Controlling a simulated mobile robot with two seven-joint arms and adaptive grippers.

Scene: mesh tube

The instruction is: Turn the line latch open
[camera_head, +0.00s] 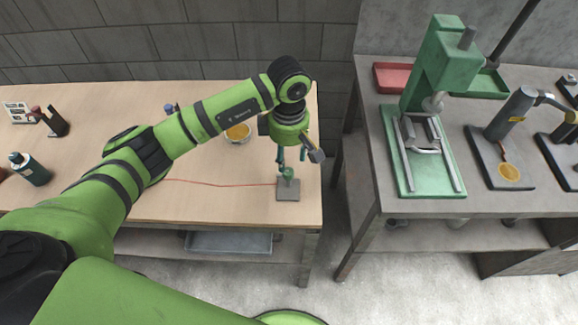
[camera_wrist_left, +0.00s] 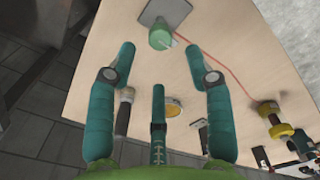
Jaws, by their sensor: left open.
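The line latch (camera_head: 288,187) appears as a small green fitting on a square grey plate at the right end of the wooden table, with a thin red line running left from it. In the left wrist view the green fitting (camera_wrist_left: 160,38) shows on its plate, just beyond my fingertips. My left gripper (camera_head: 291,158) points down above it, and its teal fingers (camera_wrist_left: 160,55) are spread with nothing between them. The fingers appear apart from the fitting. Whether the latch is open or closed cannot be told. My right gripper is not in view.
A yellow-filled dish (camera_head: 238,132) sits behind the line. A dark bottle (camera_head: 30,170) and a black stand (camera_head: 57,122) are at the table's left. Across a gap, a grey bench (camera_head: 375,75) holds a green press (camera_head: 438,65) and a red tray (camera_head: 392,76).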

